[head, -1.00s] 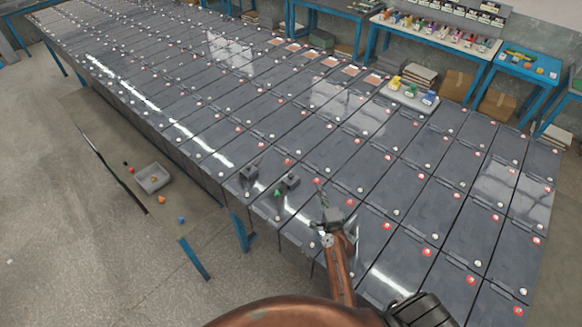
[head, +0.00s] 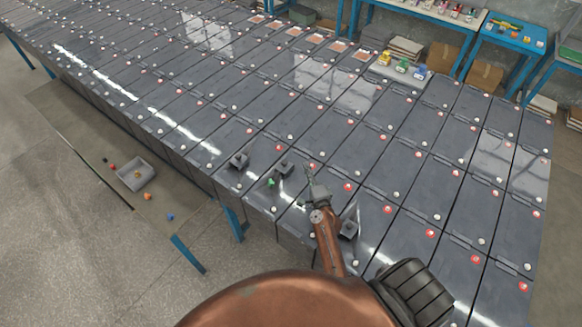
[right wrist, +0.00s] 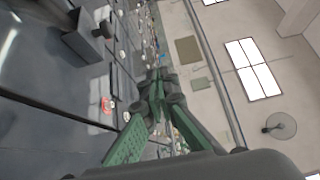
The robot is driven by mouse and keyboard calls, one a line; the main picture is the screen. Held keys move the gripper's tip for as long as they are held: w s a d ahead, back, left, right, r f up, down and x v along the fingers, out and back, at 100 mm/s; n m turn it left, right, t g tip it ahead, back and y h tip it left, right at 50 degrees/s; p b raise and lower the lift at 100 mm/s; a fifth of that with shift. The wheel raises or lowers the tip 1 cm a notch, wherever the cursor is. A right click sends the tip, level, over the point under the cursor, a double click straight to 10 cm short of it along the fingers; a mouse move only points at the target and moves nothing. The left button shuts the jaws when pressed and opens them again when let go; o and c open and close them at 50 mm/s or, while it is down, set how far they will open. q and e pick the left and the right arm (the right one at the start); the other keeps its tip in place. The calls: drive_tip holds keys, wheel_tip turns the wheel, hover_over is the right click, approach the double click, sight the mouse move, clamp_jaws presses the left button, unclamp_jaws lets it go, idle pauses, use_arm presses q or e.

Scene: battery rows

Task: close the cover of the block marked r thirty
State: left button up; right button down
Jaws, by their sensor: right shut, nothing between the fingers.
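Many dark grey blocks with flat hinged lids stand in long rows in the head view; a lid in the middle (head: 330,128) lies flat. I cannot read any marking, so I cannot tell which block is r thirty. My right gripper (head: 309,172) is shut and empty above the near rows, apart from the small dark knobbed pieces. In the right wrist view its green fingers (right wrist: 156,82) meet at the tips. A lid surface (right wrist: 50,75) shows beside them. My left gripper is not in view.
A green piece (head: 271,183) lies nearby. A grey tray (head: 135,174) is at the left, beyond the rows' edge. Blue tables (head: 520,62) stand behind.

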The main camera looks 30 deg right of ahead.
sight(291, 171)
drive_tip(key=f, duration=0.1)
drive_tip(key=f+b, duration=0.2)
drive_tip(key=shift+w+f, duration=0.15)
drive_tip(key=shift+w, duration=0.15)
drive_tip(key=f+b, duration=0.3)
drive_tip(key=shift+s, duration=0.2)
drive_tip(key=shift+w+f+b, duration=0.1)
drive_tip(key=shift+f+b, duration=0.1)
drive_tip(key=shift+b, duration=0.15)
drive_tip(key=shift+w, duration=0.45)
drive_tip(key=x, duration=0.4)
drive_tip(key=shift+w+d+r+b, duration=0.1)
drive_tip(key=shift+w+b, duration=0.1)
drive_tip(key=shift+b, duration=0.15)
drive_tip(key=b+x, duration=0.1)
drive_tip(key=x, duration=0.4)
drive_tip(key=a, duration=0.2)
drive_tip(key=shift+s+a+p, duration=0.25)
drive_tip(key=shift+a+p, duration=0.05)
drive_tip(key=shift+p, duration=0.05)
drive_tip(key=shift+s+a, duration=0.1)
drive_tip(key=shift+a, duration=0.6)
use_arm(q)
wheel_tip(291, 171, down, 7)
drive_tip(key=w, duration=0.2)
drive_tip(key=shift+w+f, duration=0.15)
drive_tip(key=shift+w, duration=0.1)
